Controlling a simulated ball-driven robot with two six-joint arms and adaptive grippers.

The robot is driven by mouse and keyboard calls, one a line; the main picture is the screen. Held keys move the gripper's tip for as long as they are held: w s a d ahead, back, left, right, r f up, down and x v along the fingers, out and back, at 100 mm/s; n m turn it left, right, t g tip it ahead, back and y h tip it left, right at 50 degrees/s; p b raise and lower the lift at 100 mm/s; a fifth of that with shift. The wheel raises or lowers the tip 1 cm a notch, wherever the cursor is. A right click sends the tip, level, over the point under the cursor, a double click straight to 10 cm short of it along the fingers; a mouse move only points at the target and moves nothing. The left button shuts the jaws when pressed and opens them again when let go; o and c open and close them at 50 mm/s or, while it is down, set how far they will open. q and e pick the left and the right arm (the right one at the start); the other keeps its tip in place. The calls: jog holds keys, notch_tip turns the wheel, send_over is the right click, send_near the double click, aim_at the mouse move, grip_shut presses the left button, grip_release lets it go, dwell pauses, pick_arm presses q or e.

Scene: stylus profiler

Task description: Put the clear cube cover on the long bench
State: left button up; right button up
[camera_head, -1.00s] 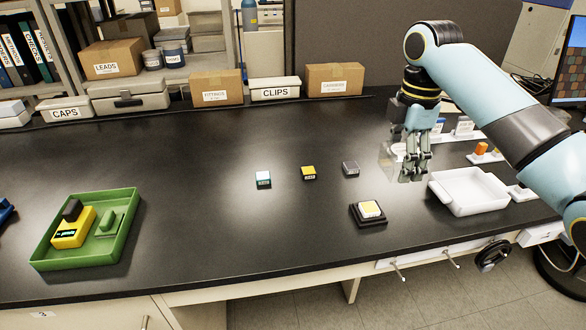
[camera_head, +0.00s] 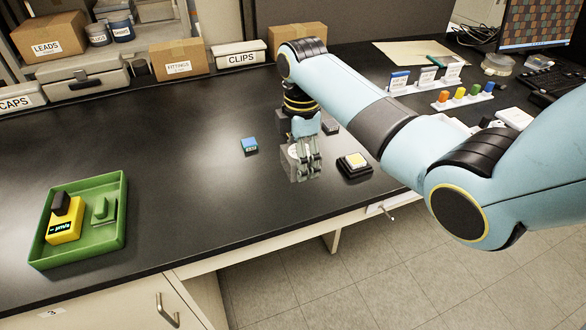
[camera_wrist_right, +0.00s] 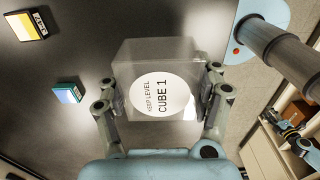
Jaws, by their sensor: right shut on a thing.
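The clear cube cover (camera_head: 291,163) is held in my right gripper (camera_head: 308,168), with the fingers closed on two opposite sides. In the right wrist view the cover (camera_wrist_right: 160,62) is see-through and has a round white label reading "KEEP LEVEL CUBE 1"; the fingers (camera_wrist_right: 162,100) press its left and right walls. It looks upright. I cannot tell whether its bottom touches the bench. The long bench (camera_head: 190,200) is the black-topped one, and the cover is over its front middle part. My left gripper is not in view.
A blue-topped block (camera_head: 250,145), a grey block (camera_head: 330,127) and a dark base with a pale yellow top (camera_head: 355,164) stand close to the cover. A green tray (camera_head: 120,215) lies at left. The bench between tray and blue block is clear.

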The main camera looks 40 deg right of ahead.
aim_at(295, 183)
jog(key=shift+w+a+f, duration=0.35)
jog(key=shift+w+f, duration=0.05)
jog(key=shift+f, duration=0.1)
notch_tip(295, 183, down, 3)
jog(key=shift+f, duration=0.45)
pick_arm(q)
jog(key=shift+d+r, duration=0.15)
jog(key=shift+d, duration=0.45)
pick_arm(e)
jog(key=shift+f, duration=0.15)
jog(key=o, duration=1.1)
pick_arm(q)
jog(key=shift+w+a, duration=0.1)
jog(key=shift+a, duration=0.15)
